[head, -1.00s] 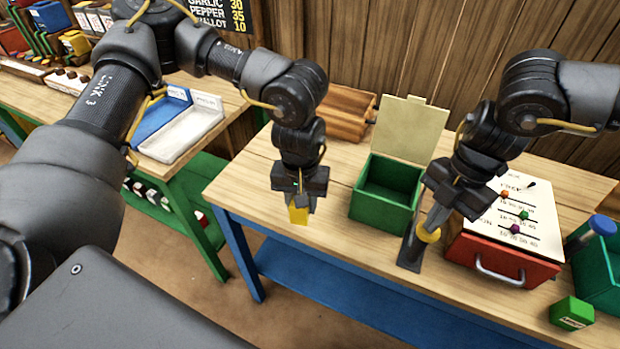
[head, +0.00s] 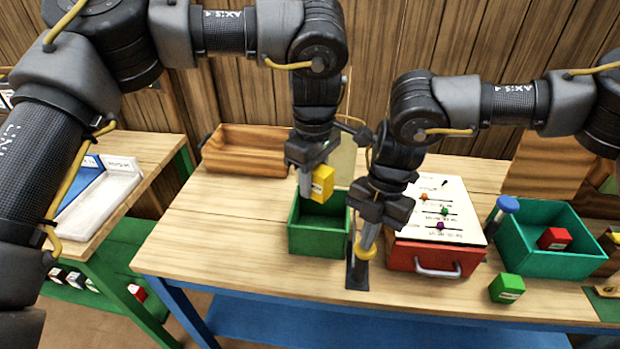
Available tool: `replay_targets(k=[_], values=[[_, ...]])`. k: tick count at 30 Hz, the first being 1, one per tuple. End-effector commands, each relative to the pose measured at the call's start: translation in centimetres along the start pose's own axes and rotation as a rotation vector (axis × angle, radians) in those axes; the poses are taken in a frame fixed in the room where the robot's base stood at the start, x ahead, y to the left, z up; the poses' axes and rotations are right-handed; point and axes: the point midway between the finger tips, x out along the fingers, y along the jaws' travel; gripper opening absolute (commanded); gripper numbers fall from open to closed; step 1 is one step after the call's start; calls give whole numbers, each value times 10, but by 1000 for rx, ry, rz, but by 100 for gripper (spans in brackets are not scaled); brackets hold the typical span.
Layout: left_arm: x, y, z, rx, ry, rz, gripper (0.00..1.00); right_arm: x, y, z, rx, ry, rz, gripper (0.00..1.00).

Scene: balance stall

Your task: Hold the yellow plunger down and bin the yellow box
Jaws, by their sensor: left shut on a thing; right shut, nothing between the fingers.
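The yellow box (head: 323,184) is in my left gripper (head: 315,190), which is shut on it and holds it above the green bin (head: 318,243). The bin's pale lid (head: 343,160) stands raised behind it, partly hidden by the grippers. My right gripper (head: 369,232) is shut, its fingertips down on the yellow plunger (head: 365,250), which stands on a dark base (head: 357,275) just right of the bin. The fingertips seem to touch the plunger's top. How far the plunger is pressed is hard to tell.
A red drawer box (head: 436,256) with a sloped bead panel stands right of the plunger. Further right are a green block (head: 506,288) and a teal crate (head: 548,262) holding a red block (head: 554,238). A wooden tray (head: 252,150) lies behind. The table's left part is clear.

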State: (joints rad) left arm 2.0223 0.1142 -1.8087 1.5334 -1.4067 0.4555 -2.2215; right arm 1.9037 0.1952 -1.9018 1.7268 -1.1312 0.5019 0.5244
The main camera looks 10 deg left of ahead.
Motion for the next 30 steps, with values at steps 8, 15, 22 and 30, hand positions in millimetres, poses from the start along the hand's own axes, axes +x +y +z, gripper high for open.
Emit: replay_targets(k=[8, 15, 22, 30], values=[[10, 7, -3, -1, -2, 0, 12, 1, 0, 0, -1, 1, -1, 0], [30, 21, -11, -1, -1, 0, 12, 0, 0, 0, -1, 1, 0, 0], [45, 32, -17, 0, 0, 0, 12, 0, 0, 0, -1, 1, 0, 0], [50, 36, -19, 2, -1, 1, 12, 0, 0, 0, -1, 1, 0, 0]])
